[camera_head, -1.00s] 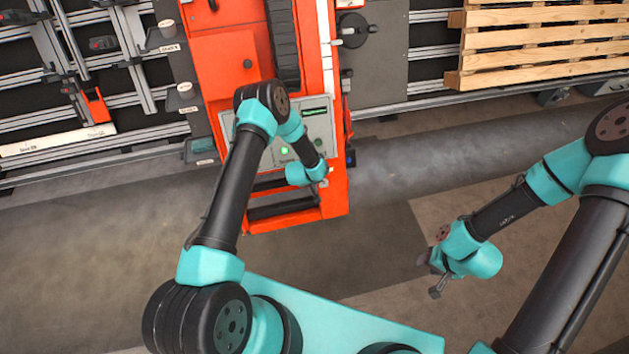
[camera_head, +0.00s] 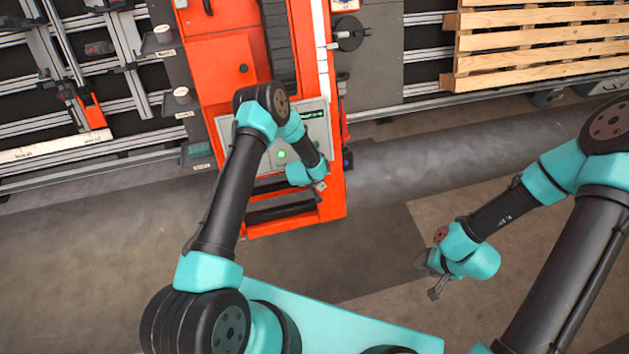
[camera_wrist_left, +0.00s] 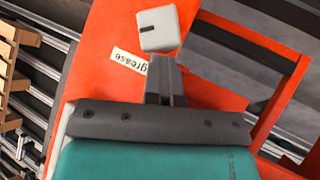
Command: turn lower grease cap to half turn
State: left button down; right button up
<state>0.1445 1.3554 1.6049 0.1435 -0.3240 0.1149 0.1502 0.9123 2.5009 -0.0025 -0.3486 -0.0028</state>
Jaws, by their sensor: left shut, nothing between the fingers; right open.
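A pale grey block-shaped cap (camera_wrist_left: 160,28) with a short dark mark stands out from the orange machine face in the left wrist view. A label reading "grease" (camera_wrist_left: 129,60) is beside it, upside down in this view. My left gripper (camera_wrist_left: 161,62) is shut with nothing between its fingers, its tips right at the cap's near edge; I cannot tell whether they touch. In the head view my left wrist is low at the machine's right edge, and its fingers are hard to make out. My right gripper (camera_head: 433,278) is open and empty above the floor, away from the machine.
The orange machine (camera_head: 222,70) has a grey panel with a green light (camera_head: 282,154). Racks (camera_head: 60,100) stand at left, and a wooden pallet (camera_head: 540,45) is at upper right. The floor (camera_head: 400,165) right of the machine is clear.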

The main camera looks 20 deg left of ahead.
pick_arm(q)
jog(key=shift+r, duration=0.15)
dwell(0.3)
jog(key=shift+r, duration=0.65)
notch_tip(320, 180, up, 12)
jog(key=d, duration=0.1)
jog(key=shift+s+d, duration=0.2)
dwell(0.4)
